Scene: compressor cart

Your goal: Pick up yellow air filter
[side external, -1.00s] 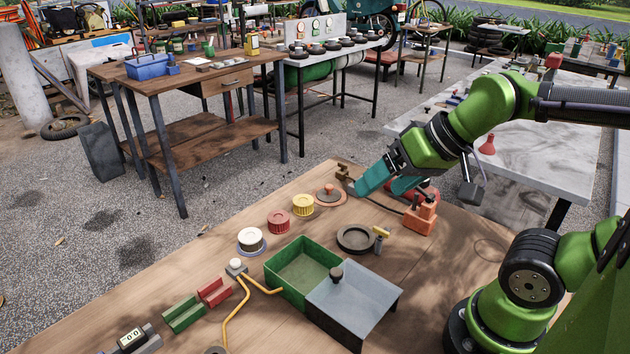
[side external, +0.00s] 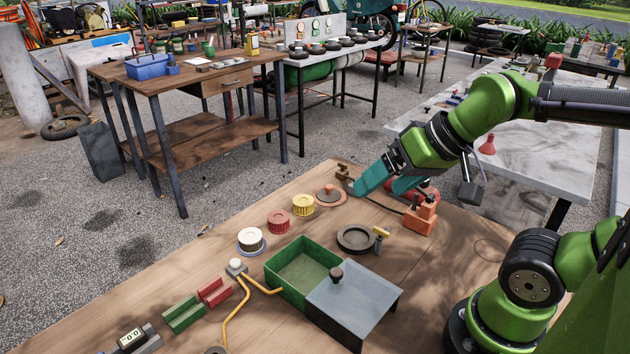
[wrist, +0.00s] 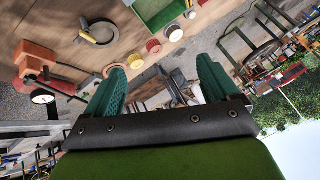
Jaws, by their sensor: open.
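The yellow air filter (side external: 303,205) is a short ribbed cylinder on the wooden table in the side external view. It stands in a row between a red filter (side external: 278,221) and an orange-red disc with a knob (side external: 330,195). In the wrist view the yellow filter (wrist: 140,62) is small, beyond the fingers. My gripper (side external: 378,186) is above the far end of the table, right of the yellow filter and apart from it. Its teal fingers are spread, with nothing held between them in the wrist view (wrist: 160,85).
A white filter (side external: 251,240), a green bin (side external: 296,270) with a grey sliding lid (side external: 355,297), a dark ring (side external: 356,238) and an orange block device (side external: 421,216) stand on the table. A brass fitting (side external: 343,172) is near my fingertips. Bare wood lies left of the filter row.

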